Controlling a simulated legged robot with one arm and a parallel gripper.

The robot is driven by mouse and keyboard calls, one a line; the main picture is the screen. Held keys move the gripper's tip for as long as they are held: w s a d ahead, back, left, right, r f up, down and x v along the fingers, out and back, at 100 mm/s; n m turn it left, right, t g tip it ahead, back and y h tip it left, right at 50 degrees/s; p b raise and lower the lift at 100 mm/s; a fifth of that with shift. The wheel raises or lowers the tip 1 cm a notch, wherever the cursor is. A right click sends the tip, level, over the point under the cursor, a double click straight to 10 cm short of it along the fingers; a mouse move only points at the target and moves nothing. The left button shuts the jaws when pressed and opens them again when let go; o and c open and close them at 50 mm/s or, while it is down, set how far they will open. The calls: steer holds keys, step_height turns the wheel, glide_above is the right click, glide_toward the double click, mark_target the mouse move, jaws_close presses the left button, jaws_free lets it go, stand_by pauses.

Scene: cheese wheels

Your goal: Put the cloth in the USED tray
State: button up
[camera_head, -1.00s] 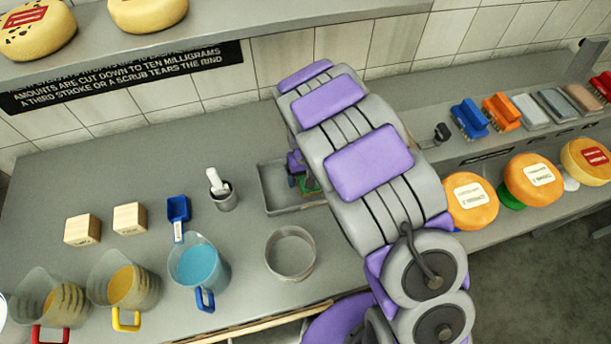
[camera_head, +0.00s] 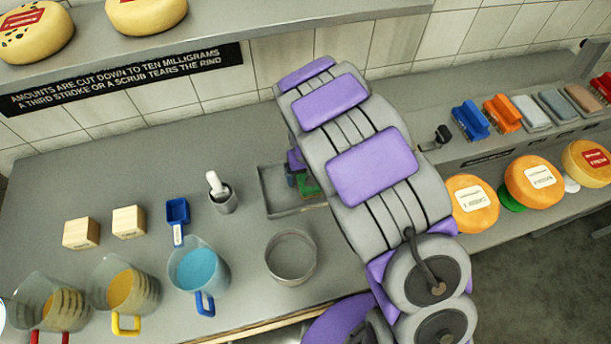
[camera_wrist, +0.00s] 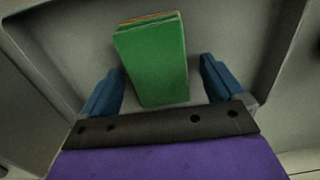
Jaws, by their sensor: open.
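A green folded piece with thin layered edges, which looks like the cloth (camera_wrist: 152,62), lies in a shallow grey tray (camera_wrist: 245,30) in the wrist view. My gripper (camera_wrist: 163,75) is open, with one blue finger on each side of the green piece and visible gaps between. In the head view my gripper (camera_head: 294,172) is low over the grey tray (camera_head: 268,207), and a bit of the green cloth (camera_head: 311,187) shows beside it. My arm hides the tray's right part. No USED label is readable on it.
A round metal ring (camera_head: 290,257), a mortar (camera_head: 224,198), a blue scoop (camera_head: 177,212) and a jug of blue liquid (camera_head: 198,268) stand left of my arm. Orange cheese wheels (camera_head: 533,180) and brushes (camera_head: 470,120) are on the right. A shelf (camera_head: 250,22) overhangs the back.

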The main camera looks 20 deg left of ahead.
step_height(320, 180, up, 11)
steer(key=p, duration=0.2)
steer(key=s+d+r+m, duration=0.2)
steer(key=s+d+r, duration=0.1)
steer(key=d+r, duration=0.65)
steer(key=s+d+r+m, duration=0.2)
steer(key=s+d+r, duration=0.1)
steer(key=s+d, duration=0.6)
steer(key=s+d+r+m+g, duration=0.1)
steer(key=s+d+r+m, duration=0.1)
steer(key=s+d, duration=0.7)
steer(key=s+r, duration=0.1)
steer(key=s, duration=0.6)
steer(key=shift+g, duration=0.3)
steer(key=shift+b, duration=0.3)
steer(key=shift+a+f+b, duration=0.1)
steer(key=shift+f+b, duration=0.25)
